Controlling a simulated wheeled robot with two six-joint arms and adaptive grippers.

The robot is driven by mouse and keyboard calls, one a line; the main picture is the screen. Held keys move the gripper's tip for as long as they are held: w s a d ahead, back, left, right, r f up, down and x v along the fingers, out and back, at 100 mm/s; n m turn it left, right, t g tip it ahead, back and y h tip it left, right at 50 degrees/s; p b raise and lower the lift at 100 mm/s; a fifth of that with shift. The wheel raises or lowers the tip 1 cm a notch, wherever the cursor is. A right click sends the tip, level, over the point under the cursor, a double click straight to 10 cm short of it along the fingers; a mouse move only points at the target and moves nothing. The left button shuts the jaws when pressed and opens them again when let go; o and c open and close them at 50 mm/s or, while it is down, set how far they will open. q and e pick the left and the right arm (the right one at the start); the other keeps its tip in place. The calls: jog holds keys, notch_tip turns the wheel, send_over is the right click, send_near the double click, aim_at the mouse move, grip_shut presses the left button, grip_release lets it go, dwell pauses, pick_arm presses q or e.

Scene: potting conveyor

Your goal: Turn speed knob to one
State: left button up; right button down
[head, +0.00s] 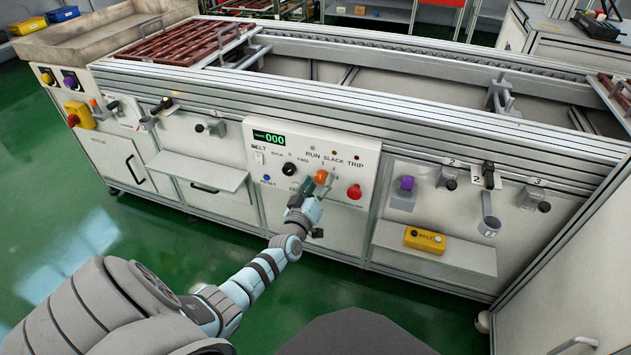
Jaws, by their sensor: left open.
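The control panel (340,150) on the front of the conveyor has a green-lit display (269,138) reading 000. An orange knob (321,176) sits in its middle, with a small "1" printed above it; it appears to be the speed knob. Its pointer direction is too small to tell. My left gripper (314,184) is open at the orange knob, its dark fingers beside it and partly covering it and the labels below. Whether the fingers touch the knob I cannot tell. My right gripper is not in view.
A black knob (289,169), blue button (266,178), white switch (258,157) and red button (354,191) share the panel. A shelf with a yellow box (425,240) stands to the right. An empty shelf (200,172) is to the left. Green floor is open in front.

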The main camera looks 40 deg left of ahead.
pick_arm(q)
jog(key=v, duration=1.2)
jog(key=shift+w, duration=0.1)
